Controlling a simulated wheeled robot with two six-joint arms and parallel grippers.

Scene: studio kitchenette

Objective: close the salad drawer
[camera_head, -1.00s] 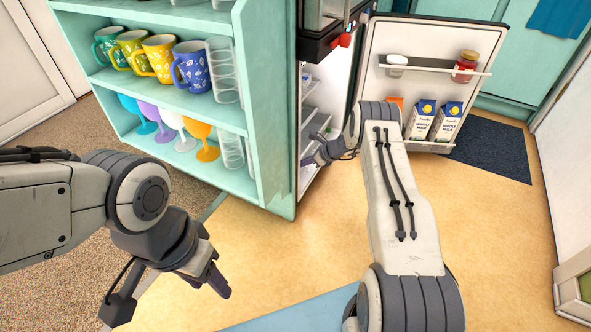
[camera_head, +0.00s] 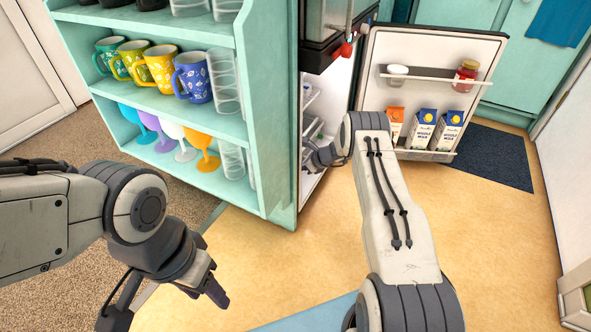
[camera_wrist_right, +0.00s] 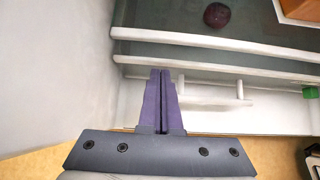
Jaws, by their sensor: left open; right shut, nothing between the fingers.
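The salad drawer shows in the right wrist view as a white front (camera_wrist_right: 275,112) with a bar handle. It lies low in the open fridge (camera_head: 330,105). I cannot tell exactly how far out it stands. My right gripper (camera_wrist_right: 161,72) is shut and empty, its purple fingers pointing in at the drawer front beside the handle; contact is unclear. In the head view the right gripper (camera_head: 308,158) is partly hidden at the fridge opening, by my own wrist. My left gripper (camera_head: 218,283) is open and empty, low over the floor at the left.
The open fridge door (camera_head: 430,55) stands to the right, with milk cartons (camera_head: 447,131) and jars on its racks. A teal shelf unit (camera_head: 270,110) with mugs and goblets stands close on the left. A round dark purple item (camera_wrist_right: 217,15) lies behind the white edges. Floor in front is clear.

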